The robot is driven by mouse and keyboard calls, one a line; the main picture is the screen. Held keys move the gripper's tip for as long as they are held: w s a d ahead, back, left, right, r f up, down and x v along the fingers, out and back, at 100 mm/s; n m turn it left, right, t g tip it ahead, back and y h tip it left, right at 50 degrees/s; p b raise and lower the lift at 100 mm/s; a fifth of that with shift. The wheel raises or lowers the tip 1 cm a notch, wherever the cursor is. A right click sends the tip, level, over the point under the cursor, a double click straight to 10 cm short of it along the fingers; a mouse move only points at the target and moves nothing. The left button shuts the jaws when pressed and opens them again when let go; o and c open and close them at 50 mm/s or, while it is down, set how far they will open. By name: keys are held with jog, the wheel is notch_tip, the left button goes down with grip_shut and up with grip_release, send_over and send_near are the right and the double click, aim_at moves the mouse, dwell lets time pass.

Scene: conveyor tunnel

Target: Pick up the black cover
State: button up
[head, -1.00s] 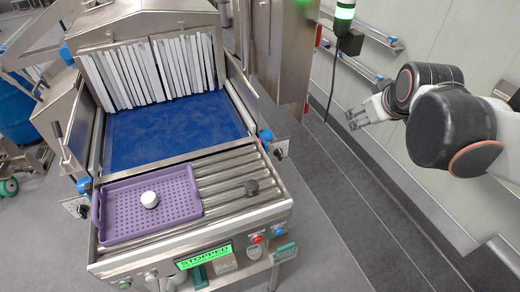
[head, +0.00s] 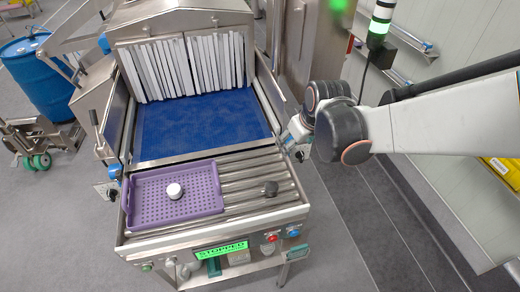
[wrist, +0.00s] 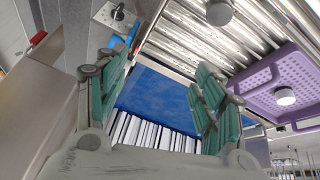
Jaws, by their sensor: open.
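The black cover (head: 270,188) is a small dark round piece lying on the bare metal rollers, right of the purple tray. In the wrist view the cover (wrist: 219,12) is at the top edge, partly cut off and looking grey. My gripper (head: 288,141) is at the right side of the conveyor, above and behind the cover in the head view, apart from it. In the wrist view my gripper (wrist: 163,65) has its two green-padded fingers spread wide with nothing between them.
The purple tray (head: 146,220) holds a white round piece (head: 174,190). Behind is the blue belt (head: 200,125) with white strip curtains (head: 185,65) at the tunnel mouth. The conveyor's side rail (head: 277,105) is near my gripper. A green display reads STOPPED (head: 221,250).

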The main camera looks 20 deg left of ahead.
jog(key=s+a+f+m+g, duration=0.15)
jog(key=s+f, duration=0.25)
jog(key=s, duration=0.4)
jog(key=b, duration=0.6)
send_over(272, 187)
jog(key=s+d, duration=0.1)
jog(key=shift+n, duration=0.25)
notch_tip(272, 187, down, 8)
jog(key=shift+s+d+f, duration=0.1)
jog(key=shift+d+f, duration=0.05)
jog(key=shift+g+h, duration=0.25)
jog(key=shift+h, duration=0.05)
jog(key=shift+b+x, duration=1.6)
jog(key=shift+x, duration=1.2)
jog(key=c, duration=1.2)
